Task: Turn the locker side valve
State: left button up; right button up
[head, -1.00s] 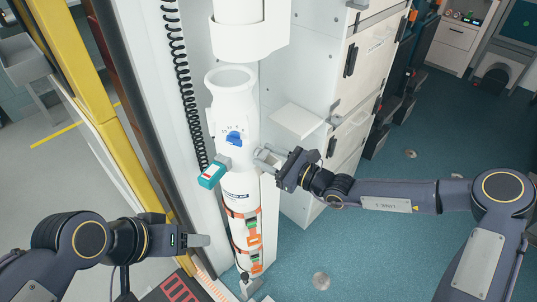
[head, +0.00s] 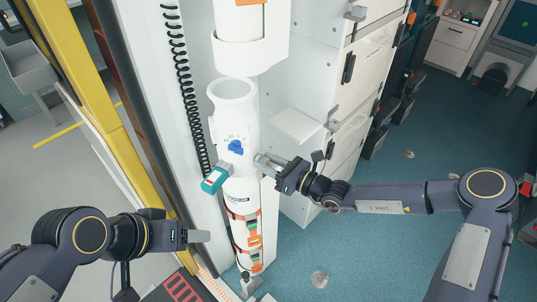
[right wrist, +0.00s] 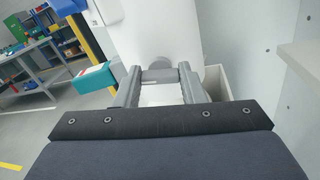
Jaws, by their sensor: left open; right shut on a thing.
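A tall white cylinder (head: 238,130) with an open round top stands upright against the white locker column. A blue handle-like part (head: 236,147) is on its front, under some small marks. My right gripper (head: 262,161) is at the cylinder's right side. The right wrist view shows its two grey fingers (right wrist: 158,85) closed on a short grey crossbar, which I take as the side valve (right wrist: 160,75). A round grey hub sits behind the bar against the white body. My left gripper (head: 203,237) is open and empty at lower left, apart from the cylinder.
A teal box (head: 215,179) juts out at the cylinder's left. White drawers (head: 365,55) with dark handles and a small shelf (head: 298,126) stand to the right. A black coiled cord (head: 180,90) hangs at left. The teal floor (head: 400,235) at right is mostly clear.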

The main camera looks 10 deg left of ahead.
jog(key=m+p, duration=0.3)
jog(key=m, duration=0.1)
jog(key=shift+s+a+m, duration=0.1)
jog(key=shift+s+m, duration=0.05)
jog(key=shift+m, duration=0.15)
jog(key=m+p, duration=0.2)
jog(key=m, duration=0.1)
jog(key=shift+m, duration=0.4)
jog(key=shift+s+a+f+m+p, duration=0.1)
jog(key=shift+m+p, duration=1.2)
jog(key=shift+m, duration=2.2)
jog(key=o, duration=0.6)
jog(key=shift+c, duration=0.2)
jog(key=o, duration=0.4)
